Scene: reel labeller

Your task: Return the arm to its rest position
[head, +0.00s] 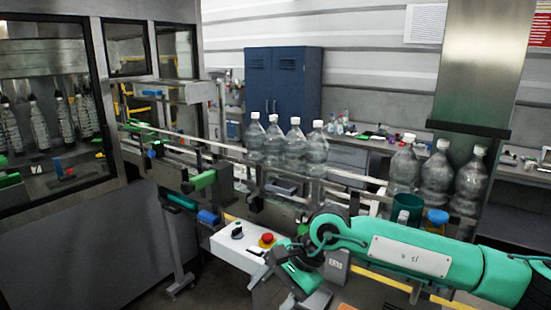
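My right arm (455,262), teal with a pale label plate, comes in from the right edge and reaches across the lower middle of the head view. Its wrist bends down to my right gripper (260,270), whose dark fingers are at the front right of a white control box (232,246). The gripper is near the box's red button (267,239); I cannot tell whether it touches the box. The fingers are small and partly hidden, so their opening is unclear. I see nothing held in them. My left gripper is not in view.
A conveyor (225,150) with clear bottles (294,145) runs behind my arm. A glazed machine cabinet (70,225) fills the left.

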